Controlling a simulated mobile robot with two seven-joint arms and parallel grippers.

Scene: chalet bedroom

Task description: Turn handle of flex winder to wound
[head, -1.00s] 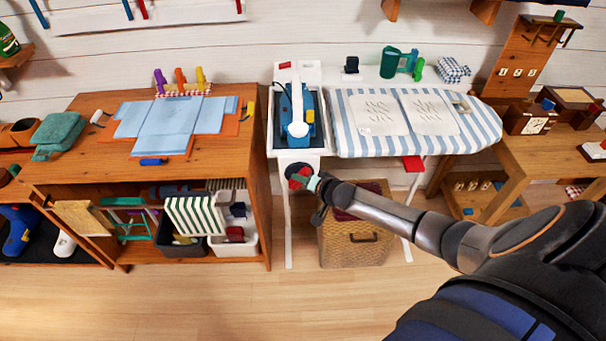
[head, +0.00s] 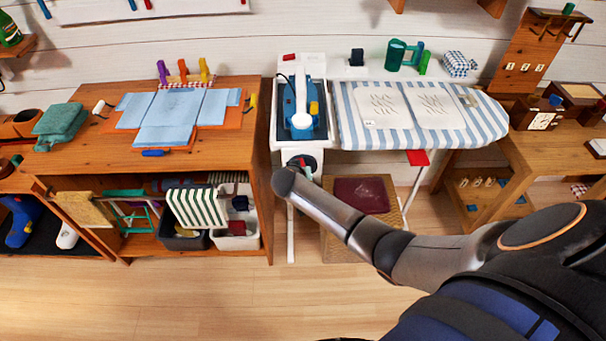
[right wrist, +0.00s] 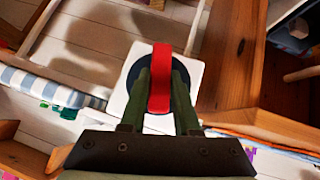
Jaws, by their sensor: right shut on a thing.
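The flex winder (head: 311,158) is on the front of the white ironing stand, below the iron. In the head view it is a dark round disc, mostly hidden by my right arm. In the right wrist view its red handle (right wrist: 160,62) stands upright in front of a dark disc and a white plate (right wrist: 195,78). My right gripper (right wrist: 160,85) has its two green-grey fingers on either side of the red handle, shut on it. In the head view this gripper is largely hidden behind my wrist. My left gripper is not in view.
A blue iron (head: 301,120) stands on the white stand above the winder. A striped ironing board (head: 455,140) extends right. A wicker basket (head: 335,240) stands below it. A wooden cabinet (head: 262,185) is close on the left. The floor in front is clear.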

